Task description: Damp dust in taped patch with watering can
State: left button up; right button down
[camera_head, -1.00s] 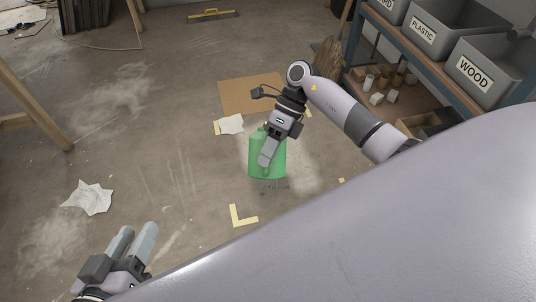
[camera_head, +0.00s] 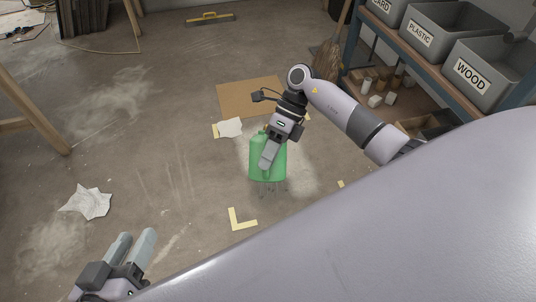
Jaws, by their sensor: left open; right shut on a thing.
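The green watering can (camera_head: 259,172) is in the middle of the view, over a pale dusty area of floor (camera_head: 300,178). My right gripper (camera_head: 268,158) is shut on it from above. Fine dark drops or specks show just below the can's lower edge. Yellow tape corners mark the patch: one at the front left (camera_head: 240,222), one at the back left (camera_head: 216,130), and small bits at the right (camera_head: 340,184). The can hides part of the dust. My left gripper (camera_head: 138,242) is open and empty at the lower left, away from the patch.
A cardboard sheet (camera_head: 245,97) and crumpled paper (camera_head: 230,128) lie at the patch's back edge. Another crumpled paper (camera_head: 88,202) lies at left. A shelf with grey bins (camera_head: 488,75) and a broom (camera_head: 328,58) stand at right.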

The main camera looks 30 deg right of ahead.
jog(key=s+d, duration=0.3)
jog(key=d, duration=0.8)
jog(key=shift+s+d+b, duration=0.2)
jog(key=shift+s+b, duration=0.1)
jog(key=shift+b, duration=0.05)
dwell(0.6)
